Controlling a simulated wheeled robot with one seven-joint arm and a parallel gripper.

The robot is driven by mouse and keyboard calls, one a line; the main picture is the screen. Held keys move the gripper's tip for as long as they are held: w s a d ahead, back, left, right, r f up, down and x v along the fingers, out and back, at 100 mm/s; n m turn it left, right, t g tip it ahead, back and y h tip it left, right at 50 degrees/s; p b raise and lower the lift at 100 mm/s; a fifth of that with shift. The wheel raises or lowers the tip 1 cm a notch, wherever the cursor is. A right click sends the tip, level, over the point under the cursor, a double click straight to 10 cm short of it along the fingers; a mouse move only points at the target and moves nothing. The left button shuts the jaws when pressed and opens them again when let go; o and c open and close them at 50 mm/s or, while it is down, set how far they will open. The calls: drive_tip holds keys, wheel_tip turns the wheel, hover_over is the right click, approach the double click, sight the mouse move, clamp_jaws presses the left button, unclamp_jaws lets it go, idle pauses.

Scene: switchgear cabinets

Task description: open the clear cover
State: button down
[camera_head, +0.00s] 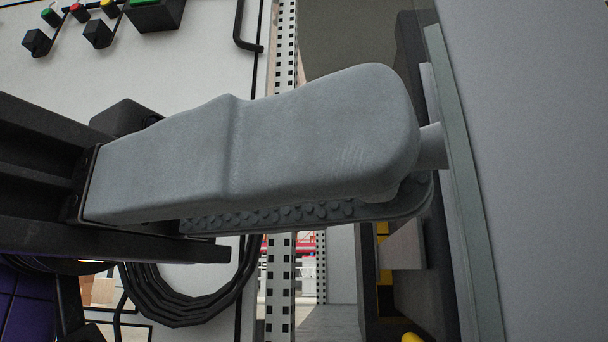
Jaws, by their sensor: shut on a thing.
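The clear cover shows at the right as a pale grey-green edge strip (462,185), tilted slightly from vertical. The near finger hides most of the grip and part of the knob. The far finger's studded pad shows below it. The cover's hinge is not visible, and I cannot tell how far the cover stands open.
A white cabinet panel (190,50) with buttons and dark knobs is at the upper left. A perforated metal post (280,300) stands behind my gripper. A black cable coil (185,300) hangs below it. A plain grey surface (550,150) fills the right side. A dark housing with yellow parts (385,295) is behind.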

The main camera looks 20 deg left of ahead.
idle(0.4)
drive_tip(key=c, duration=1.3)
unclamp_jaws()
